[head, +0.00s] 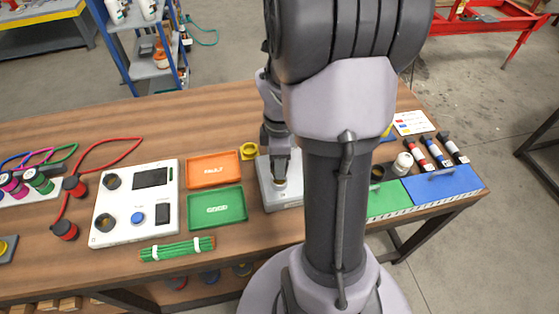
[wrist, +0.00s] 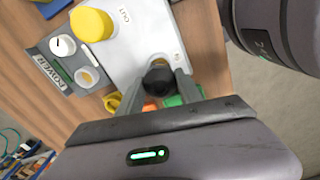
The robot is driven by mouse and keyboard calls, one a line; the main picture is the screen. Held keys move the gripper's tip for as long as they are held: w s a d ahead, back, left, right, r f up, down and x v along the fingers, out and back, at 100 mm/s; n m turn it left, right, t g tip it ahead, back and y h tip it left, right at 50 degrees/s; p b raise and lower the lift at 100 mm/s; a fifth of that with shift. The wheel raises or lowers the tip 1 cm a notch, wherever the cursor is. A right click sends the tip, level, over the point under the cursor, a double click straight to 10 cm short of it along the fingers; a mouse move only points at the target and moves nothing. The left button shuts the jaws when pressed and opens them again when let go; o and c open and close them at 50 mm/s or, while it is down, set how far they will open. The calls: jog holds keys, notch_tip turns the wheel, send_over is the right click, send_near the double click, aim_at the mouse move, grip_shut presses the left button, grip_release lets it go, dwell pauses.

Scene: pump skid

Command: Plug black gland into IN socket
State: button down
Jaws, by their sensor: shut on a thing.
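My gripper (wrist: 158,88) is shut on the black gland (wrist: 158,78), which sits between its two fingers in the wrist view. A brassy ring (wrist: 158,60) shows right behind the gland on a light grey plate (wrist: 140,35). I cannot tell whether the gland is inside the ring or only in front of it. The plate carries an OUT label and a yellow cap (wrist: 91,24); no IN label is readable. In the head view my gripper (head: 280,178) points down at the grey unit (head: 284,200), and the gland is largely hidden.
In the head view, orange (head: 212,169) and green (head: 217,207) trays, a white control box (head: 115,222) and a green bundle (head: 178,249) lie left of the unit. My arm hides the bench's middle.

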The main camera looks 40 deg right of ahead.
jog(key=shift+f+b, duration=1.1)
jog(key=shift+f, duration=0.65)
dwell(0.7)
jog(key=c, duration=0.7)
grip_release()
notch_tip(320, 180, up, 18)
jog(key=p, duration=0.8)
jog(key=shift+f, duration=0.25)
jog(key=s+a+r+m+t+y+b, duration=0.1)
jog(key=s+a+r+m+t+b, duration=0.1)
jog(key=a+m, duration=0.5)
jog(key=s+a+r+m+t+y+b, duration=0.1)
jog(key=s+a+m, duration=0.4)
jog(key=a, duration=1.2)
notch_tip(320, 180, up, 2)
jog(key=m+t+b, duration=0.1)
jog(key=t, duration=0.1)
jog(key=shift+r+m+t, duration=0.25)
jog(key=shift+m+t, duration=0.15)
